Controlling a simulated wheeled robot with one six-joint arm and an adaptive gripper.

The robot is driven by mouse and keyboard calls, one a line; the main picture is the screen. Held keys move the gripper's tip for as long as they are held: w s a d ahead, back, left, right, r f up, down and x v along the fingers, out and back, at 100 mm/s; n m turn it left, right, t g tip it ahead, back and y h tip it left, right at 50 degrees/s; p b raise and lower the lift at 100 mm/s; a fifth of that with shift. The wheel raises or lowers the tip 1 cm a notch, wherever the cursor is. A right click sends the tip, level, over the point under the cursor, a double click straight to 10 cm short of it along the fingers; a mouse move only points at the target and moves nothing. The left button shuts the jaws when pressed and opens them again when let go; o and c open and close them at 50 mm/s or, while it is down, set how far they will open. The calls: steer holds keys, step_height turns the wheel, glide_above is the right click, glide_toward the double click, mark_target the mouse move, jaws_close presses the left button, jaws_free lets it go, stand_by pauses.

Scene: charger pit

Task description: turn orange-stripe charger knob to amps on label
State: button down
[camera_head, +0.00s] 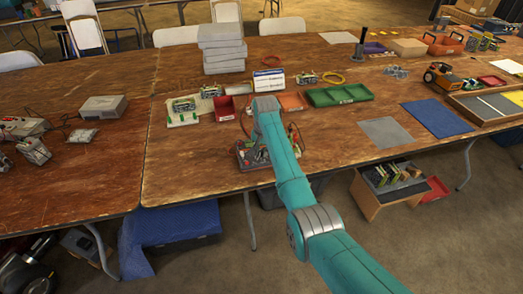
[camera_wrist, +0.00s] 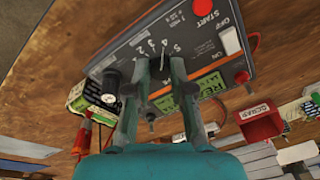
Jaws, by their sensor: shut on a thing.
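The charger (camera_head: 243,160) sits at the front edge of the right table, partly hidden under my arm. In the wrist view its dark panel (camera_wrist: 205,55) fills the upper middle, with a row of scale numbers, a red START button and a white rocker marked OFF. My gripper (camera_wrist: 160,72) is shut on a knob below the scale numbers; the fingers hide most of the knob. A thin white pointer mark (camera_wrist: 164,52) shows between the fingertips, near the high end of the scale. A green label (camera_wrist: 208,84) lies right of the fingers; its amp value is not readable.
Behind the charger are a red bin (camera_head: 224,105), an orange tray (camera_head: 292,102) and a green tray (camera_head: 342,95). The tabletop left of the charger is clear.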

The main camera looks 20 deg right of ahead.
mark_target(263, 160)
steer(key=c, duration=1)
jaws_free()
steer(key=shift+r, duration=0.1)
steer(key=r, duration=0.4)
steer(key=s+r, duration=0.1)
steer(key=r, duration=0.2)
steer(key=s+r, duration=0.1)
steer(key=r, duration=0.3)
steer(key=shift+r, duration=0.35)
